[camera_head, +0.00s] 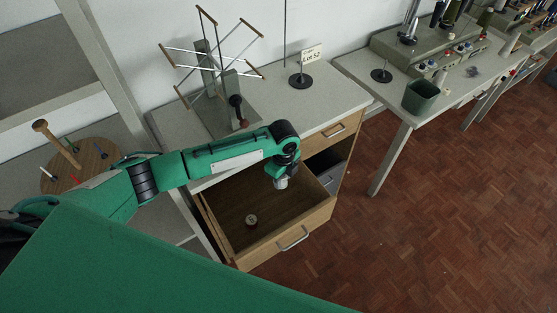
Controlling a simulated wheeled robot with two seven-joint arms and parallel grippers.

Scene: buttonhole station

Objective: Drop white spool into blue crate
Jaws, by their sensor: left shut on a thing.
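My left arm reaches in from the left, over the open wooden drawer (285,207). My left gripper (281,182) points down above the drawer's right-hand part. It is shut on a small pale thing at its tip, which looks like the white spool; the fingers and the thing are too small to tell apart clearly. I cannot make out a blue crate in this view. My right gripper is not in view.
A small round object (251,219) lies in the drawer. A yarn swift (212,60) and a sign stand (301,78) are on the grey worktop above. A round wooden peg board (80,165) is at left. A green bin (420,97) sits on the right table. The floor at right is clear.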

